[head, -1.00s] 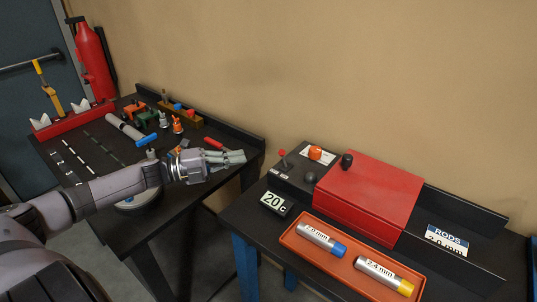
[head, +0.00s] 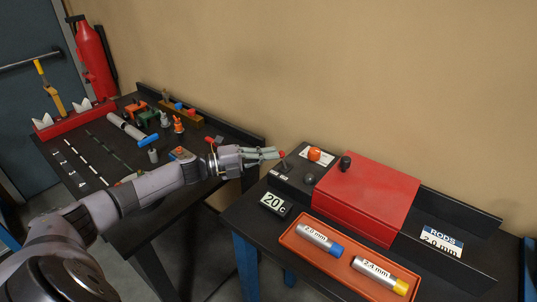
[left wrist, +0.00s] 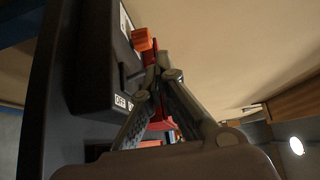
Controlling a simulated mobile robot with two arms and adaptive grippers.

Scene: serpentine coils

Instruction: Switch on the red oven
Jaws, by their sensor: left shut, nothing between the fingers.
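The red oven (head: 368,192) sits on the dark bench at right, its lid down. A black control box (head: 290,183) adjoins its left side, with a red-tipped lever (head: 282,154), an orange knob (head: 315,154) and a dark round knob (head: 309,178). A display (head: 275,203) in front reads 20 c. My left gripper (head: 280,154) is shut and empty, its fingertips right beside the lever's red tip; I cannot tell whether they touch. In the left wrist view the closed fingers (left wrist: 160,75) are near the box, with an OFF label (left wrist: 121,102) and the orange knob (left wrist: 142,40).
An orange tray (head: 292,238) with two labelled rod tubes lies in front of the oven. A rods holder (head: 444,241) stands at right. Another black bench (head: 125,217) at left carries tools and small parts. A gap separates the benches; the wall is behind.

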